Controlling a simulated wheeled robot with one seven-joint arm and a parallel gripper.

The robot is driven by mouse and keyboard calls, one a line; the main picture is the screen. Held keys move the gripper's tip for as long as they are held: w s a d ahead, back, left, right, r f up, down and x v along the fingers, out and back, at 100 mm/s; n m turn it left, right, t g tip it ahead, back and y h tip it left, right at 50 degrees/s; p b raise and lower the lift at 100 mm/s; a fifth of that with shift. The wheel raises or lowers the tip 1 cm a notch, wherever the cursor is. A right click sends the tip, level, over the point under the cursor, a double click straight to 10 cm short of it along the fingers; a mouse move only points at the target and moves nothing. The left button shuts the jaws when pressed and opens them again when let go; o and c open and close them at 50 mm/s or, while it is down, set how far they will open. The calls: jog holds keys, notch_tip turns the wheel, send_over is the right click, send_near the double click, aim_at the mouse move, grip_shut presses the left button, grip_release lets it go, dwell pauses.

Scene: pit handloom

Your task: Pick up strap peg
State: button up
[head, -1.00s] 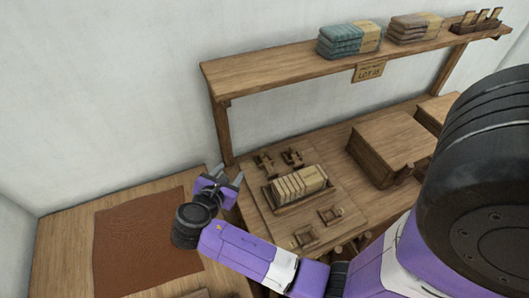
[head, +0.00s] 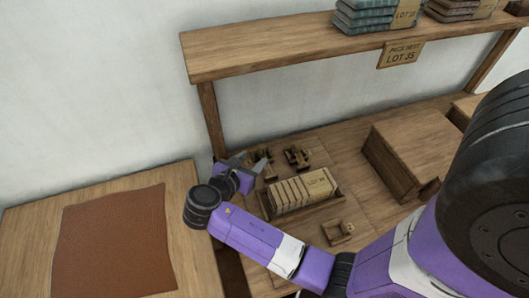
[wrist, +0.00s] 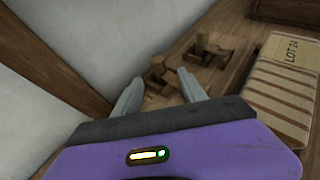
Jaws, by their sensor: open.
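My gripper (head: 248,162) is open and empty, above the back left corner of the wooden bench. In the wrist view my gripper (wrist: 160,78) has its two grey fingers apart, with a small wooden peg piece (wrist: 157,70) beyond and between the tips. This piece seems to stand in a small holder; the fingers partly hide it in the head view (head: 266,172). A second similar wooden piece (wrist: 207,46) stands to its right, also visible in the head view (head: 297,157). I cannot tell for certain which of them is the strap peg.
A tray (head: 330,203) of upright striped cards with a lot label (wrist: 285,85) stands close on the right. A small square holder (head: 338,233) lies in front. A wooden box (head: 415,150) stands farther right. A shelf (head: 270,55) with folded cloth (head: 365,17) overhangs behind.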

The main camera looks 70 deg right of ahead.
aim_at(260, 151)
jog(key=shift+r+x, duration=0.1)
jog(key=shift+x, duration=1.85)
jog(key=shift+r+x, duration=0.15)
jog(key=shift+x, duration=1.8)
jog(key=shift+d, duration=0.1)
grip_shut()
